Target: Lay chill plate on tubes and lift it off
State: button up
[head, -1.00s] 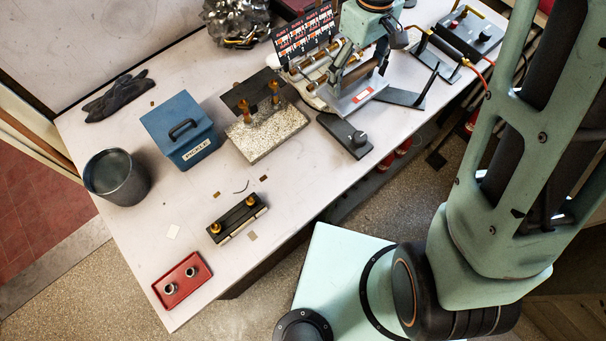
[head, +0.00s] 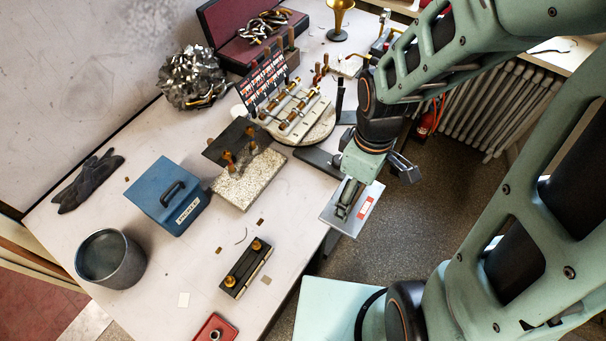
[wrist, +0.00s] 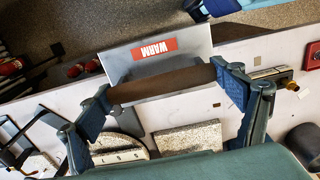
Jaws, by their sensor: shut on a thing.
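The chill plate (head: 336,222) is a flat grey metal plate with a red label that reads WARM in the wrist view (wrist: 115,68). My gripper (head: 347,197) is shut on its dark bar handle, which spans between my fingers in the wrist view (wrist: 166,84). The plate is held in the air at the table's front edge, partly over the floor. The brass tubes (head: 304,104) lie on a pale board (head: 312,121) on a round base, behind and left of the plate. The plate is clear of the tubes.
A stone block (head: 243,188) with a dark sheet, a blue lidded box (head: 160,205), a grey bucket (head: 112,262) and a black fixture with brass knobs (head: 238,271) stand on the table (head: 205,270). A card of labels (head: 264,82) stands behind the tubes.

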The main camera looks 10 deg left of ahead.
jog(key=shift+s+d+f, duration=0.15)
jog(key=shift+s+d, duration=0.05)
jog(key=shift+s, duration=0.55)
jog(key=shift+a+f, duration=0.15)
jog(key=shift+a, duration=0.1)
jog(key=w+a+f+b, duration=0.1)
jog(key=a+f+b, duration=0.1)
jog(key=a+f, duration=0.1)
jog(key=w+a+f+b, duration=0.2)
jog(key=a+f, duration=0.1)
jog(key=a, duration=0.1)
jog(key=w+a+f+b, duration=0.2)
jog(key=a+f, duration=0.1)
jog(key=a, duration=0.1)
jog(key=shift+a, duration=0.3)
jog(key=shift+w+a+f+b, duration=0.15)
jog(key=shift+a+f+b, duration=0.05)
jog(key=shift+f+b, duration=0.2)
jog(key=shift+a+f+b, duration=0.1)
jog(key=shift+f+b, duration=1.1)
jog(key=shift+f, duration=0.3)
